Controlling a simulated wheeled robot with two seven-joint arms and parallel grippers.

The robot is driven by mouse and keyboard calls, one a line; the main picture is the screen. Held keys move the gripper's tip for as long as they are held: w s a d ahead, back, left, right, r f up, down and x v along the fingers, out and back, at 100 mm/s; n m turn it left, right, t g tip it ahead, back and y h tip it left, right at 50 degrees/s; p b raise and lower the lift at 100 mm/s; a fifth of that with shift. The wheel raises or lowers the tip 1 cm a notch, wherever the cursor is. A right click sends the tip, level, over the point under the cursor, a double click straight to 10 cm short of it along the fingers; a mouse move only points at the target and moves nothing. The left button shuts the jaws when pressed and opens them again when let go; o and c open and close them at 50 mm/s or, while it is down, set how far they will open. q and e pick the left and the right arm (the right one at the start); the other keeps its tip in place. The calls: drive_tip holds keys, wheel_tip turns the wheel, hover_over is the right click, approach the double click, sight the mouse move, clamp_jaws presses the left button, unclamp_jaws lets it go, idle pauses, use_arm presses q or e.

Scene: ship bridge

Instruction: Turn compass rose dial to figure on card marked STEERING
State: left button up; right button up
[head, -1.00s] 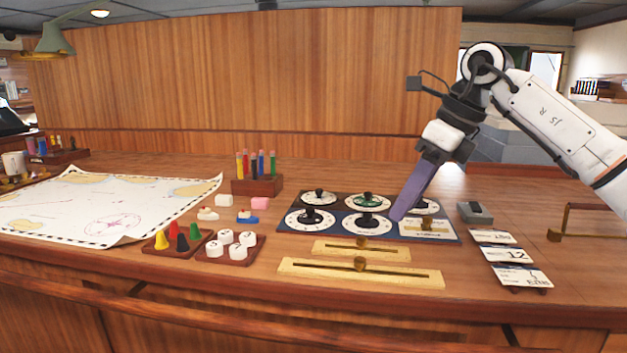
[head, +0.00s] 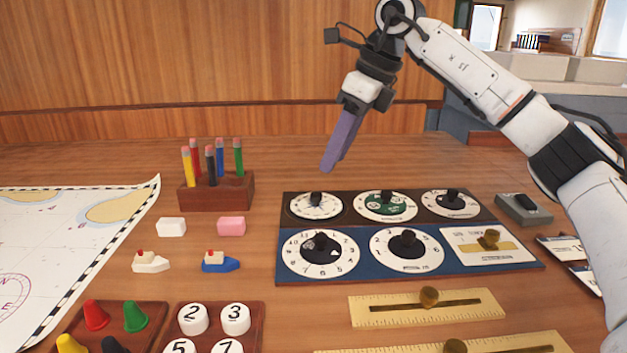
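Several round dials with black knobs sit on a dark and blue panel (head: 284,262). The back left one (head: 301,211) has a pale face with a star-like figure and looks like the compass rose dial; its knob hides part of the face. My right gripper (head: 333,166), with purple fingers, is above and behind this dial, pointing down and touching nothing. The fingers overlap in the view, so any gap between them is unclear. Cards (head: 563,247) lie at the right edge, partly cut off and behind my arm; I cannot read STEERING on them. My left gripper is out of view.
A pencil block (head: 216,192) stands left of the panel, with erasers (head: 231,226) and toy boats (head: 220,262) in front. Brass sliders (head: 370,310) lie in front of the panel. A grey box (head: 524,212) stands right of it. The desk behind the panel is clear.

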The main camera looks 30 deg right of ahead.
sight(317, 193)
drive_tip(key=x, duration=0.6)
drive_tip(key=shift+s+f+b, duration=0.1)
drive_tip(key=shift+f+b, duration=0.1)
drive_tip(key=shift+b, duration=0.1)
drive_tip(key=shift+x, duration=0.75)
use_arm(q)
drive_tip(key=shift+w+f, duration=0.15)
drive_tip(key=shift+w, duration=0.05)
use_arm(e)
drive_tip(key=shift+c, duration=0.3)
